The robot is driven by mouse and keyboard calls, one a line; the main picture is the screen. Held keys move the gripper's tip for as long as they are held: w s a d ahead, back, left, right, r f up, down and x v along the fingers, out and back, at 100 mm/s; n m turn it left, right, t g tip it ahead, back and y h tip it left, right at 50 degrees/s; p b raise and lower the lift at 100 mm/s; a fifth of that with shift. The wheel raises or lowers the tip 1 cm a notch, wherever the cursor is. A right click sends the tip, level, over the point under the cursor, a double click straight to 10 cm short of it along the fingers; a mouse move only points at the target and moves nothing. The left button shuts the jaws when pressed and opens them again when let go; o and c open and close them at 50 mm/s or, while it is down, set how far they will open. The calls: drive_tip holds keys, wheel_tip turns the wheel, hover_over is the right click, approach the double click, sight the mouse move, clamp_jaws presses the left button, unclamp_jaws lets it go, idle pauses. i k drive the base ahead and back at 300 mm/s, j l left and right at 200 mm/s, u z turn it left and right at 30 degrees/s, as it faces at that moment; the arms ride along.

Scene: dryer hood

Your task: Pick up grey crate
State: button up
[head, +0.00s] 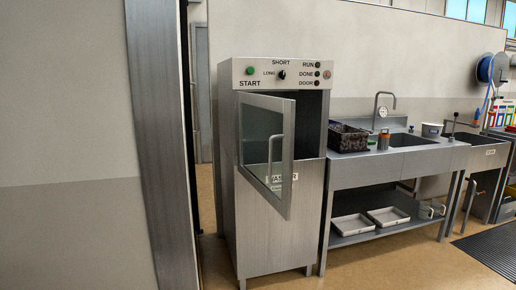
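A dark grey crate (345,140) with openwork-looking sides stands on the left end of the steel sink counter (360,172), close to the right side of the washer. What it holds is too small to tell. I see no other crate that is clearly grey; two shallow light grey trays, a left one (352,225) and a right one (388,216), lie on the shelf under the counter. My gripper is not in view.
A steel washer (283,230) stands left of the counter, its glazed door (267,150) swung open toward me. A tap (384,100), an orange-grey canister (383,140) and a sink are beyond the crate. A wall and steel post (158,130) fill the left. Floor shows in front.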

sight(343, 138)
drive_tip(key=i+l, duration=0.15)
drive_tip(key=l, duration=0.15)
drive_tip(key=i+l, duration=0.2)
drive_tip(key=l, duration=0.15)
drive_tip(key=i+l+u, duration=0.1)
drive_tip(key=l, duration=0.2)
drive_tip(key=i+l, duration=0.2)
drive_tip(key=l, duration=0.15)
drive_tip(key=i+l, duration=0.15)
drive_tip(key=l, duration=0.2)
drive_tip(key=i+l+u, duration=0.1)
drive_tip(key=l, duration=0.2)
drive_tip(key=i+l, duration=0.3)
drive_tip(key=i+l+u, duration=0.1)
drive_tip(key=i+l, duration=0.15)
drive_tip(key=l, duration=0.15)
drive_tip(key=i+l, duration=0.25)
drive_tip(key=l, duration=0.15)
drive_tip(key=i+l+u, duration=0.1)
drive_tip(key=i+l, duration=0.45)
drive_tip(key=l, duration=0.25)
drive_tip(key=i+l, duration=0.35)
drive_tip(key=i, duration=0.15)
drive_tip(key=i+l+u, duration=0.1)
drive_tip(key=i+l, duration=0.25)
drive_tip(key=i, duration=1.1)
